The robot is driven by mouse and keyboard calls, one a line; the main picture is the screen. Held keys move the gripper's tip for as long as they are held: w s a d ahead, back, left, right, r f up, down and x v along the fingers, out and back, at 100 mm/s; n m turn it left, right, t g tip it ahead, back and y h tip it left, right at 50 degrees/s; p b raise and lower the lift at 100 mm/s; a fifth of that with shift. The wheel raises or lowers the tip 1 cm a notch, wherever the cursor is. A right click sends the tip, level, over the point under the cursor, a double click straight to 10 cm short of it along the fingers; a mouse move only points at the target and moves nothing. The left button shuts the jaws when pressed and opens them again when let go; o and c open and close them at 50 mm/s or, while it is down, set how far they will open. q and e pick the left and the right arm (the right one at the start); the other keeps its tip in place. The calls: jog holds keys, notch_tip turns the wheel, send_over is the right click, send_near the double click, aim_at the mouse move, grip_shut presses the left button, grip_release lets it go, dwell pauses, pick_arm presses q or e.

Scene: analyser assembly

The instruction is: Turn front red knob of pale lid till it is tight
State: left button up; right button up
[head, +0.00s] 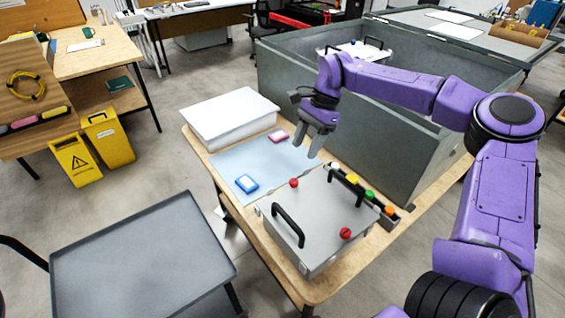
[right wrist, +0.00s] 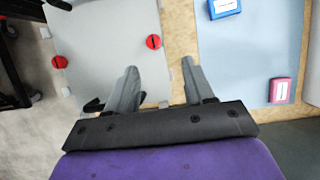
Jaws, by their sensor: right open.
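The pale lid (head: 312,222) lies flat on the grey box on the wooden table, with two black handles. One red knob (head: 294,183) is at its far-left edge, near the blue mat. Another red knob (head: 346,233) is at its near-right edge. The frames do not make clear which one counts as front. My right gripper (head: 318,148) is open and empty, above and beyond the lid's far-left edge. In the right wrist view, the mat-side knob (right wrist: 153,42) is ahead of the open fingers (right wrist: 159,68), apart from them. The other knob (right wrist: 59,62) is to the left.
The blue mat (head: 232,166) holds a blue box (head: 246,183) and a pink box (head: 278,136). A white stack (head: 230,117) lies behind. A rack of coloured pieces (head: 390,212) runs along the lid's right side. A tall grey-walled bin (head: 400,150) stands behind. A grey cart (head: 140,265) is at left.

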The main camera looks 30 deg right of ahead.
aim_at(294, 180)
jog(key=f, duration=0.1)
jog(key=s+a+f+p, duration=0.1)
jog(key=f, duration=0.1)
jog(key=s+a+f, duration=0.1)
jog(key=shift+s+a+f, duration=0.1)
jog(key=shift+s+f, duration=0.1)
jog(key=shift+f, duration=0.05)
jog(key=f, duration=0.1)
jog(key=a+f, duration=0.1)
jog(key=f, duration=0.1)
jog(key=w+f+p, duration=0.1)
jog(key=shift+w+a+f, duration=0.1)
jog(key=shift+a+f, duration=0.25)
jog(key=shift+s+r, duration=0.1)
jog(key=shift+s, duration=0.15)
pick_arm(q)
jog(key=shift+s+r, duration=0.25)
jog(key=shift+r, duration=0.3)
jog(key=shift+s+r, duration=0.2)
jog(key=shift+r, duration=0.3)
pick_arm(e)
jog(key=shift+w, duration=0.1)
grip_shut()
